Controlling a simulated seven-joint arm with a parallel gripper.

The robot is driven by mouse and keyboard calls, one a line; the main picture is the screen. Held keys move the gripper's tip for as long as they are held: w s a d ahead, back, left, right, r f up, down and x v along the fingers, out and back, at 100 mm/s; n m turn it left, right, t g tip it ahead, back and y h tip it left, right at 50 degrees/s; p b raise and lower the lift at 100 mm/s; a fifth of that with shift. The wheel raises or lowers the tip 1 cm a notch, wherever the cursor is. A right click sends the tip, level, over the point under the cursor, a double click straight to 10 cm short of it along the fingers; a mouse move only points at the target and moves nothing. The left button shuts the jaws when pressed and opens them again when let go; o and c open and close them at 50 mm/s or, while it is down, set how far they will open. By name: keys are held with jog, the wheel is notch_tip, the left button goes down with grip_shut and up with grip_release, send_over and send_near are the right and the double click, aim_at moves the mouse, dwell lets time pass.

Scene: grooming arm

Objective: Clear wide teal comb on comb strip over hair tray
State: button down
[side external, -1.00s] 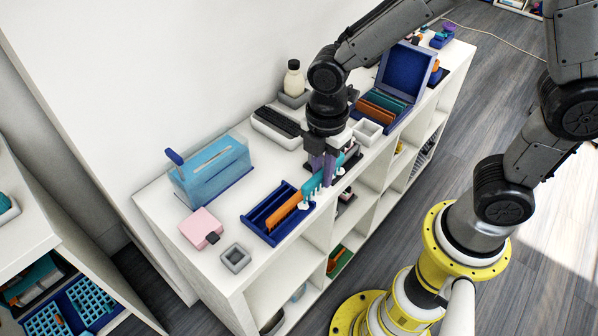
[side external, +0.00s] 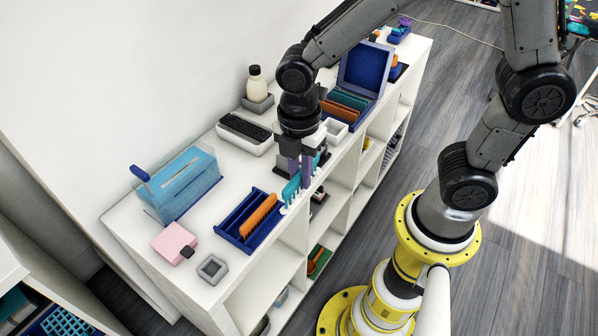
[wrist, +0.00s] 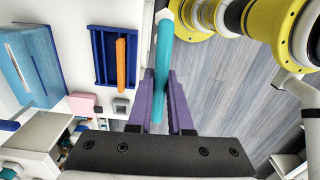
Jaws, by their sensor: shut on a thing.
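My gripper (side external: 304,178) is shut on the teal comb (side external: 292,190), which hangs by the shelf top's front edge, right of the blue rack. Pale bits show at its teeth. In the wrist view the purple fingers of my gripper (wrist: 160,80) pinch the teal comb (wrist: 162,55), with a whitish end at the top. A pale tray (side external: 237,141) with a dark bristly strip (side external: 246,127) lies behind and left of my gripper; it looks like the comb strip over the hair tray. The comb is apart from it.
The blue rack (side external: 229,235) holds an orange comb (side external: 258,215). A clear blue box (side external: 182,187), a pink block (side external: 173,243) and a small grey cup (side external: 212,268) stand left. A bottle (side external: 255,82) stands behind the tray. An open blue case (side external: 365,68) is at right.

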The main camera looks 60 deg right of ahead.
jog(key=w+d+r+n, duration=0.1)
jog(key=w+d+r, duration=0.1)
jog(key=w, duration=0.6)
jog(key=w+d+r+n, duration=0.1)
jog(key=w+d+r, duration=0.1)
jog(key=w, duration=0.6)
jog(key=w+d+f+m, duration=0.1)
jog(key=w+d+f, duration=0.1)
jog(key=w+d, duration=0.55)
jog(key=shift+m, duration=0.8)
jog(key=shift+s+d+f, duration=0.1)
jog(key=shift+d+f, duration=0.7)
jog(key=shift+f, duration=0.55)
jog(key=shift+w+d+f, duration=0.1)
jog(key=shift+d+f, duration=0.7)
jog(key=shift+f, duration=0.55)
jog(key=shift+s+d+f, duration=0.1)
jog(key=shift+d+f, duration=0.7)
jog(key=shift+f, duration=0.55)
jog(key=shift+f, duration=1)
jog(key=shift+w, duration=3.6)
